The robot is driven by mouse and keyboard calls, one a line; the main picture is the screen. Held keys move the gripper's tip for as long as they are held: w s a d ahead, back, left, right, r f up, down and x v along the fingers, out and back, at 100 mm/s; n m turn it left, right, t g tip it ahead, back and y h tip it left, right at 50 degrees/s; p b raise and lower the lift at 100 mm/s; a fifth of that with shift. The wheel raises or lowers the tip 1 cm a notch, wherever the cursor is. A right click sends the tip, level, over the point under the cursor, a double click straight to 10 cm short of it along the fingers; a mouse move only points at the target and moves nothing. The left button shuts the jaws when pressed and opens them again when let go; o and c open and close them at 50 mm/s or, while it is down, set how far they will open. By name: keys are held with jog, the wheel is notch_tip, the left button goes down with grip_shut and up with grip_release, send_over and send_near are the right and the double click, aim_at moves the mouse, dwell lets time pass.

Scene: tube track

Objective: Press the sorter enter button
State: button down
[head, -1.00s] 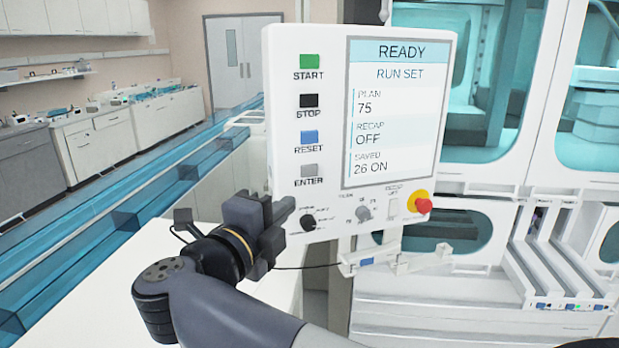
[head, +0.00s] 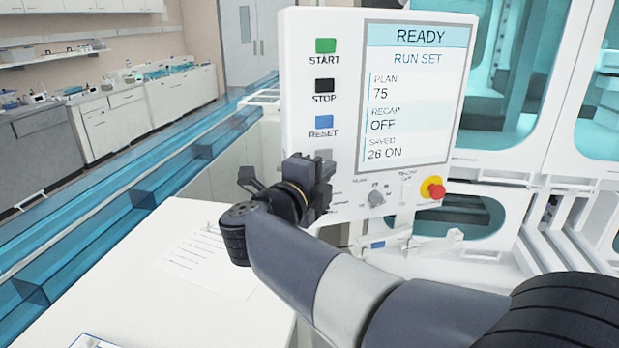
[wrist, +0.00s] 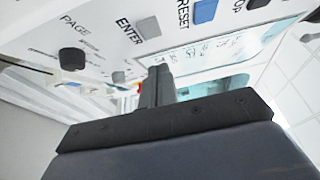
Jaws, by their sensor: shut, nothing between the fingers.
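My gripper (head: 322,172) is in front of the panel's lower left and hides the ENTER label and the button's lower part. In the wrist view the whole ENTER button (wrist: 148,27) shows just beyond and slightly left of my shut, empty fingers (wrist: 160,72). The fingertips look apart from the button there; whether they touch the panel I cannot tell. The screen (head: 412,100) reads READY, RUN SET, plan 75, recap OFF, saved 26 ON.
Above ENTER are the blue RESET (head: 323,121), black STOP (head: 324,85) and green START (head: 325,45) buttons. A grey knob (head: 375,198) and a red emergency stop (head: 436,191) are at the lower right. A white counter (head: 150,300) lies below.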

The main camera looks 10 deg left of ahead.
aim_at(329, 155)
jog(key=shift+w+a+p, duration=0.2)
jog(key=shift+w+a, duration=0.1)
jog(key=shift+w, duration=0.35)
jog(key=shift+w+a+p, duration=0.15)
jog(key=shift+w+a, duration=0.15)
jog(key=shift+w, duration=0.35)
jog(key=shift+w+a+p, duration=0.2)
jog(key=shift+w+a, duration=0.1)
jog(key=shift+w, duration=0.35)
